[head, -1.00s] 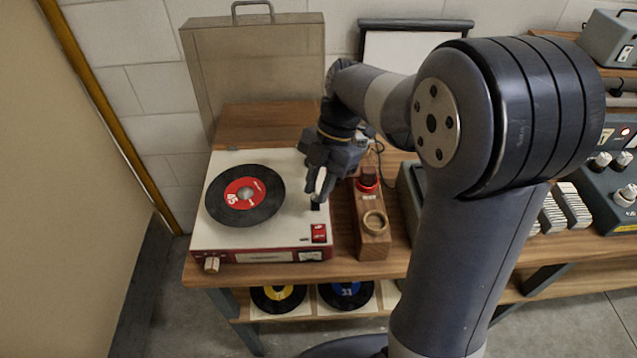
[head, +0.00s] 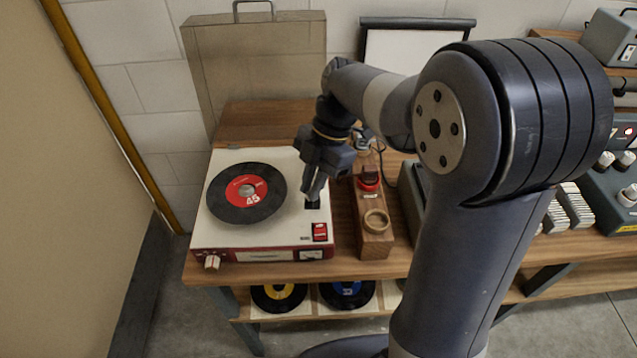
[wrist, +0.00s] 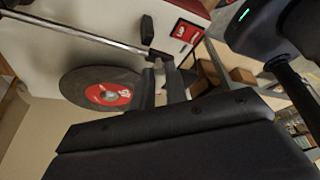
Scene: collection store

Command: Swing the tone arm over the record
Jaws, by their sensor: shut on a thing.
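The record player (head: 220,228) has a white top and red front, and stands at the left end of the wooden bench. A black record with a red label (head: 247,191) lies on it. In the wrist view the tone arm (wrist: 80,33) is a thin metal rod ending in a dark head between my fingers; the record (wrist: 75,88) shows past them. My gripper (head: 313,197) is shut on the tone arm's head end, low over the plinth, to the right of the record and apart from its edge. It also shows in the wrist view (wrist: 161,80). My gripper hides most of the tone arm in the head view.
A red switch (head: 320,232) sits at the plinth's front right corner. A wooden block with a round hole (head: 375,222) and a red-topped piece (head: 369,179) stands close to the right. The raised lid (head: 255,75) stands behind. More records (head: 345,294) lie on the shelf below.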

